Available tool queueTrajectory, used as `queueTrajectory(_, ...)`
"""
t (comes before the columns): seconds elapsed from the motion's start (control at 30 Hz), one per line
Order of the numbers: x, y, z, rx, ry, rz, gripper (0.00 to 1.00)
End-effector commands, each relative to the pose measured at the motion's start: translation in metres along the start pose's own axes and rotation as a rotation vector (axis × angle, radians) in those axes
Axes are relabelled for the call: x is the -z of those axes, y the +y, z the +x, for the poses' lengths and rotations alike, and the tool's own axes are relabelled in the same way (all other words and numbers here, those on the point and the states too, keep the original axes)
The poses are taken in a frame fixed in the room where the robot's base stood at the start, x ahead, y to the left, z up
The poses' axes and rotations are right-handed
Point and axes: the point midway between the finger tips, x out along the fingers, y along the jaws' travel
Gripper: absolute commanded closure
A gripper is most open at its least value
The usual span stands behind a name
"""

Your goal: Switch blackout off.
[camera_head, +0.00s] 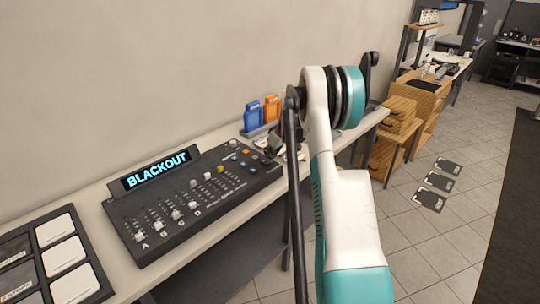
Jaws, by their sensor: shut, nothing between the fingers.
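A dark lighting console (190,205) lies on a long pale shelf along the wall. Its raised display (157,171) shows BLACKOUT in lit cyan letters. Several faders with pale caps, lettered A, B, C and D at the front left, run along the panel. My gripper (273,147) is shut and empty at the right end of the console, small and partly hidden by my arm. I cannot tell whether it touches the panel.
A dark tray with white panels (66,257) lies at the lower left. Blue (253,115) and orange (271,108) items stand in a holder behind the console. Wooden boxes (398,115) stand at the right. Dark cards (439,182) lie on the tiled floor, otherwise open there.

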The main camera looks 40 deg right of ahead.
Motion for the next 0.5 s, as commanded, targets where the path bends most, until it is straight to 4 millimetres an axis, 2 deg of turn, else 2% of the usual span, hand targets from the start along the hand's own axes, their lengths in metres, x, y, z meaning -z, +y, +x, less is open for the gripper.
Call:
queueTrajectory(0.13,-0.014,0.000,0.008,0.000,0.099,0.004,1.00)
queueTrajectory(0.3,-0.022,0.000,0.009,-0.001,0.231,0.003,1.00)
queueTrajectory(0.5,-0.025,0.000,0.007,-0.001,0.254,0.001,1.00)
